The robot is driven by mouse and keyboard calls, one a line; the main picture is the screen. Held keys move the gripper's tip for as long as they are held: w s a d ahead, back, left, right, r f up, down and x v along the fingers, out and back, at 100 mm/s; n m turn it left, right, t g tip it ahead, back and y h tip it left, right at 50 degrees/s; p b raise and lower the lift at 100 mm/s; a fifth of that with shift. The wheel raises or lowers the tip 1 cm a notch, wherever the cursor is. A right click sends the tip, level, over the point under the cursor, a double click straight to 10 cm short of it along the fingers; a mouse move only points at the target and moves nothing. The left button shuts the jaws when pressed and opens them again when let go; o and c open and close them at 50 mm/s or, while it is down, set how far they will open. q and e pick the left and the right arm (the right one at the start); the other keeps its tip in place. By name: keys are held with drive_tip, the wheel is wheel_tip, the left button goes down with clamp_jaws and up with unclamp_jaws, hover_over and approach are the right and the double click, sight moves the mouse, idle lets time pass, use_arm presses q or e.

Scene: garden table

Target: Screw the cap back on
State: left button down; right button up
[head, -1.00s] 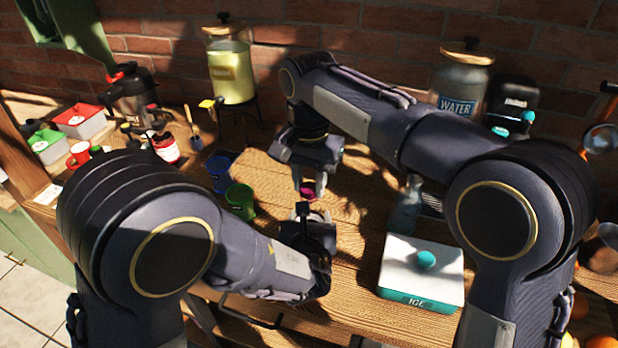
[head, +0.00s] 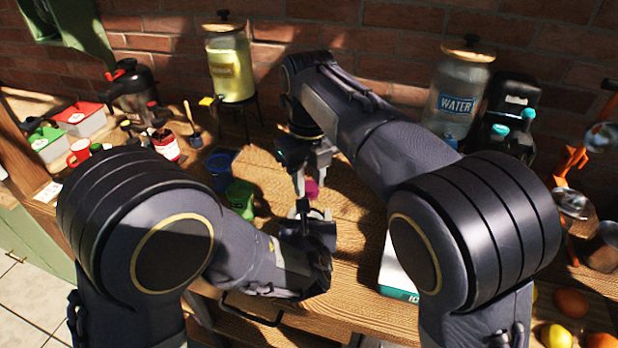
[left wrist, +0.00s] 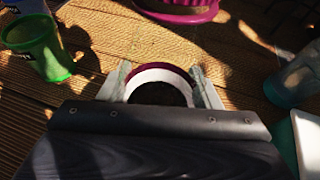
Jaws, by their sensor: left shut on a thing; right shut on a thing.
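My left gripper (left wrist: 164,85) is shut on a round, hollow container (left wrist: 160,76) with a white rim, a magenta edge and a dark inside, between its fingertips. In the head view my left gripper (head: 303,212) is low over the table and its container is hidden. My right gripper (head: 311,172) is just above and beyond it, turned downward and shut on a small magenta cap (head: 312,188). A ribbed magenta piece (left wrist: 175,9), apparently that cap, shows at the top of the left wrist view, apart from the container. The right fingers are outside that view.
Blue (head: 220,168) and green (head: 241,198) cups stand left of the grippers. A white-and-teal ice box (head: 394,272) at right is partly behind my right arm. Drink dispensers (head: 231,68) (head: 459,95) stand by the brick wall. Fruit (head: 571,302) lies at front right.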

drive_tip(key=shift+r+m, duration=0.1)
drive_tip(key=shift+m, duration=0.9)
drive_tip(key=o, duration=0.9)
drive_tip(key=shift+r, duration=2.2)
drive_tip(key=shift+c, duration=0.2)
